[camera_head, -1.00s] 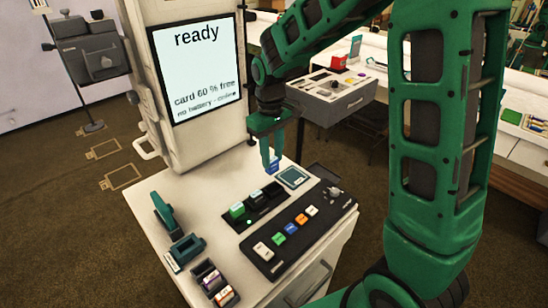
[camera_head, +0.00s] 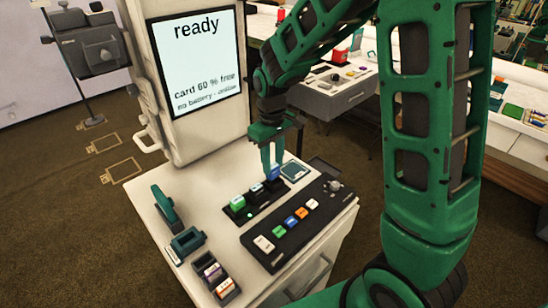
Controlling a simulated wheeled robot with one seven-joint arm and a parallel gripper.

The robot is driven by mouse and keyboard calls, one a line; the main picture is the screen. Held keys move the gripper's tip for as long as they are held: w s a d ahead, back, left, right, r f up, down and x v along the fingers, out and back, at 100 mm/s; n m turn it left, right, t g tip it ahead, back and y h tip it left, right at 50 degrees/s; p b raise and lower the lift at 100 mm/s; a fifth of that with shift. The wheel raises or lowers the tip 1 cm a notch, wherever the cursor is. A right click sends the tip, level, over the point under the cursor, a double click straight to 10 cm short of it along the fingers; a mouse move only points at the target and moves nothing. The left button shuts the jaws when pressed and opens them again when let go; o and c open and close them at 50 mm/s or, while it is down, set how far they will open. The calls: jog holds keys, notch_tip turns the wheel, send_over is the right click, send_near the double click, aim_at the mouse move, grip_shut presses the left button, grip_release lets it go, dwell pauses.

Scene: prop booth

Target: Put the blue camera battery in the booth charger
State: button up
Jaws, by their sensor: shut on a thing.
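The blue battery (camera_head: 274,174) is between the fingertips of my gripper (camera_head: 271,170), which is shut on it. The battery is upright at the far right end of the black booth charger (camera_head: 264,203). Its lower end meets the charger's outline, but I cannot tell how deep it sits in the bay. A green-topped battery (camera_head: 238,203) stands in the near left bay of the charger. Another dark battery with a pale top (camera_head: 257,188) stands in the middle bay.
A black control panel (camera_head: 299,222) with coloured buttons lies in front of the charger. A teal square pad (camera_head: 295,172) is just right of the gripper. A teal stapler-like tool (camera_head: 164,203) and a battery holder (camera_head: 214,278) stand left. The screen (camera_head: 196,66) rises behind.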

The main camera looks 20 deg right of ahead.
aim_at(274, 168)
jog(key=shift+s+f, duration=0.15)
jog(key=shift+s, duration=0.25)
dwell(0.5)
jog(key=shift+f, duration=0.5)
dwell(0.8)
jog(key=shift+f, duration=0.35)
jog(key=shift+f, duration=0.2)
dwell(0.3)
jog(key=shift+f, duration=0.35)
jog(key=o, duration=1.2)
jog(key=shift+c, duration=0.2)
jog(key=shift+r, duration=0.1)
